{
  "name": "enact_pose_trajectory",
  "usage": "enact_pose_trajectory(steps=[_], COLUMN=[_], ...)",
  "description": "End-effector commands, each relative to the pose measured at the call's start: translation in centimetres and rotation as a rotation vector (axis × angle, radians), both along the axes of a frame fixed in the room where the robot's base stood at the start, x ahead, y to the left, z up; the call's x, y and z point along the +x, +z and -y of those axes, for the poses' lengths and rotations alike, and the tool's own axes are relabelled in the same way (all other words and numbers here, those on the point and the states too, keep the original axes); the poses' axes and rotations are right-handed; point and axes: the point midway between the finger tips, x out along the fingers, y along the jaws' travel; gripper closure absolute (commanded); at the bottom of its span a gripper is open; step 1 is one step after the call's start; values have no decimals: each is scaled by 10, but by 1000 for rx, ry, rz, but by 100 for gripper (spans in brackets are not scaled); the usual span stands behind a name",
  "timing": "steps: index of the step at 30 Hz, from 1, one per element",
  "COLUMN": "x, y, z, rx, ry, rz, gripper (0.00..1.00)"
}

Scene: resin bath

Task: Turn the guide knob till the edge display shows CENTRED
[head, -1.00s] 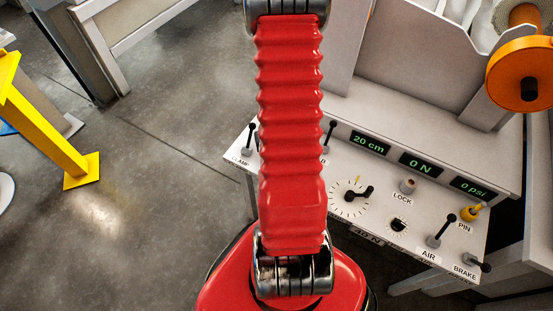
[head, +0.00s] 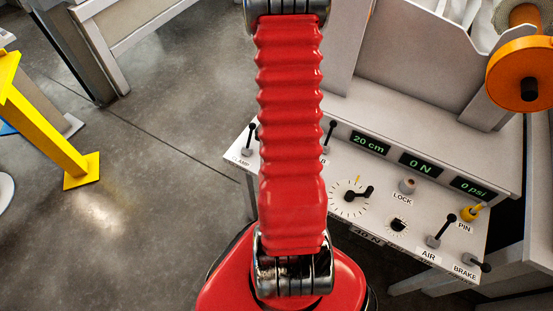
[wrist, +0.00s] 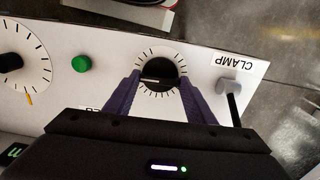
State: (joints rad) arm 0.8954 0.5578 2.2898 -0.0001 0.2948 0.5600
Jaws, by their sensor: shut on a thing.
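In the wrist view a round black knob (wrist: 161,70) with a pale line across it sits in a ring of tick marks on the white panel (wrist: 116,60). My gripper (wrist: 159,79) has its two purple fingers shut on opposite sides of this knob. No name for it is readable. In the head view my red arm hides this knob and the gripper. The displays I can read there show 20 cm (head: 370,144), 0 N (head: 421,164) and 0 psi (head: 472,188). No display reading CENTRED shows in either view.
In the wrist view a CLAMP lever (wrist: 232,95) stands close right of the fingers, a green button (wrist: 81,64) to the left, and another dial (wrist: 12,62) beyond. The head view shows the LOCK knob (head: 407,185), AIR lever (head: 442,230), yellow PIN (head: 471,212) and BRAKE lever (head: 478,263).

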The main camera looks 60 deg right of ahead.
Motion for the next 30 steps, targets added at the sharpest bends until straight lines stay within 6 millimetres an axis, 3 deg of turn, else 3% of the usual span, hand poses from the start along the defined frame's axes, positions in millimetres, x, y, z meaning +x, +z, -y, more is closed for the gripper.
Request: enact_pose_trajectory(steps=[13, 14, 15, 21, 30], x=[1, 1, 1, 1, 0], y=[1, 1, 1, 0, 1], z=[2, 2, 2, 1, 1], rx=[-6, -6, -5, -3, -2], ry=[-15, -15, -15, -14, -14], rz=[4, 4, 4, 2, 1], gripper=[72, 49, 46, 32, 31])
